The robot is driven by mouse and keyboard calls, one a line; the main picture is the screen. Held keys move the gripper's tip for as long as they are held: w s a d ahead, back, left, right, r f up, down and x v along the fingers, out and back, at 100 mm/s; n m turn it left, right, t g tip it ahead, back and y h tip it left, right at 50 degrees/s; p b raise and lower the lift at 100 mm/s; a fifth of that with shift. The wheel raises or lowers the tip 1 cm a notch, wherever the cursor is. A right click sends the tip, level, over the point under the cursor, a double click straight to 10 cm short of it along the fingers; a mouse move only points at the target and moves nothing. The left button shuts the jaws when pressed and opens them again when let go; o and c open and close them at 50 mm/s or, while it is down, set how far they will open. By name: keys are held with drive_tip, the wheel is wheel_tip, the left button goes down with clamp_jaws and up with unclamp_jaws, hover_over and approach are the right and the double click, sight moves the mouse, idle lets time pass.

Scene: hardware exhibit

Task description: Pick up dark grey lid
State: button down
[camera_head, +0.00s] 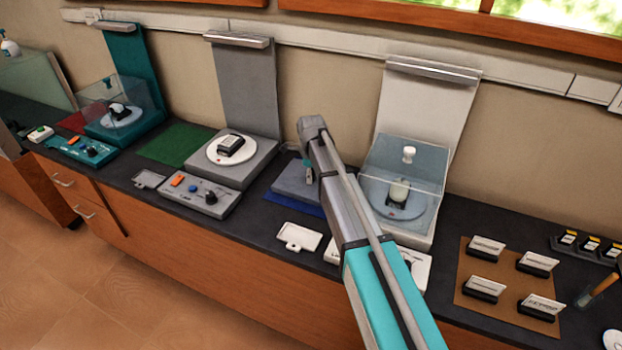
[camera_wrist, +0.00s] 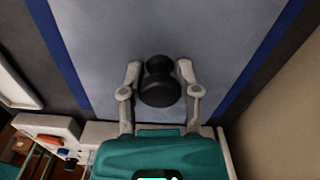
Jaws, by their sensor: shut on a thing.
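The dark grey lid shows in the wrist view as a broad blue-grey panel (camera_wrist: 105,40) with a round dark knob (camera_wrist: 160,88) in the middle. My gripper (camera_wrist: 159,72) is shut on this knob, one finger on each side. In the head view the lid (camera_head: 290,180) is a grey-blue shape at the blue mat (camera_head: 308,208), partly hidden by my arm. My gripper (camera_head: 309,172) is at its top there, mostly hidden by my arm. I cannot tell whether the lid touches the mat.
To the right stands a clear cover with a white knob (camera_head: 408,154) over a light grey display. To the left is a grey stand (camera_head: 255,168) with a white disc, and a control box (camera_head: 190,196). A white tag (camera_head: 299,237) lies at the counter's front. The wall is close behind.

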drive_tip(key=shift+r, duration=0.1)
wheel_tip(320, 180, up, 10)
drive_tip(key=p, duration=1)
idle(0.8)
drive_tip(key=shift+r+p, duration=1.3)
drive_tip(key=shift+p, duration=0.1)
drive_tip(key=shift+r, duration=0.1)
wheel_tip(320, 180, up, 11)
drive_tip(key=p, duration=1.1)
drive_tip(key=shift+f, duration=0.2)
